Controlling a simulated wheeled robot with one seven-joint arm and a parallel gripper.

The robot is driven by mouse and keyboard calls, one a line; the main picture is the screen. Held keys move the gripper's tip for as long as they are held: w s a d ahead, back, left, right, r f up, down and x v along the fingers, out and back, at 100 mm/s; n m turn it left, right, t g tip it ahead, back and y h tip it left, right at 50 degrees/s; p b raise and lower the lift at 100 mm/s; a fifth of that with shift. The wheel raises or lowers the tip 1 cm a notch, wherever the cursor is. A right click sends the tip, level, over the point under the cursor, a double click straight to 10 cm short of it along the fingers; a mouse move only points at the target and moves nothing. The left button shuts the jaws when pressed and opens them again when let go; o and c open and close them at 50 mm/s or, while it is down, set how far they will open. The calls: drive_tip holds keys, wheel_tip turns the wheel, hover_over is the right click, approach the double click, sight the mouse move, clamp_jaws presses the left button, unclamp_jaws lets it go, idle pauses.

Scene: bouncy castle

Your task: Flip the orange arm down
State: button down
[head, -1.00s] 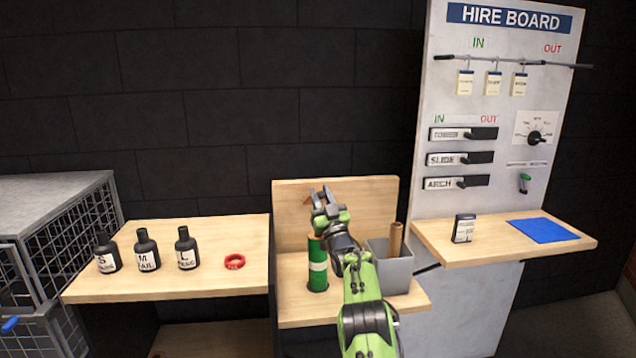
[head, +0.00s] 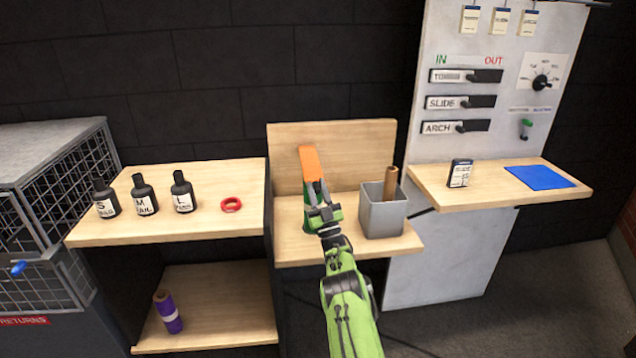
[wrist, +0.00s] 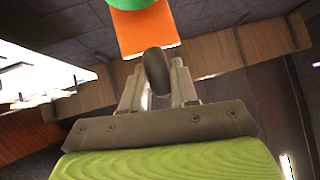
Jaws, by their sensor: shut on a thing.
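The orange arm (head: 310,164) shows as a flat bar above the green cylinder (head: 307,222) on the middle wooden stand. It slopes down toward my gripper (head: 323,210), which is at its near, lower end. In the wrist view the orange arm (wrist: 145,32) lies just beyond the fingertips, with part of the green cylinder (wrist: 128,3) at the top edge. My gripper (wrist: 157,85) is shut on a dark rounded knob (wrist: 156,70) at the orange arm's near end. My gripper hides much of the cylinder in the head view.
A grey bin (head: 382,215) with a brown tube (head: 390,183) stands close right of my gripper. The left shelf holds several black bottles (head: 144,195) and a red ring (head: 231,204). The hire board (head: 455,70) and its shelf (head: 480,192) are at right.

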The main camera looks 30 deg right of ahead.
drive_tip(key=shift+w, duration=0.15)
drive_tip(key=c, duration=1.3)
unclamp_jaws()
drive_tip(key=o, duration=0.4)
drive_tip(key=shift+w+f, duration=0.25)
drive_tip(key=shift+w, duration=0.1)
drive_tip(key=shift+c, duration=0.2)
drive_tip(key=shift+s, duration=0.1)
drive_tip(key=shift+d, duration=0.1)
drive_tip(key=shift+s+f, duration=0.15)
drive_tip(key=shift+s, duration=0.05)
drive_tip(key=p+v, duration=0.7)
drive_tip(key=v, duration=0.8)
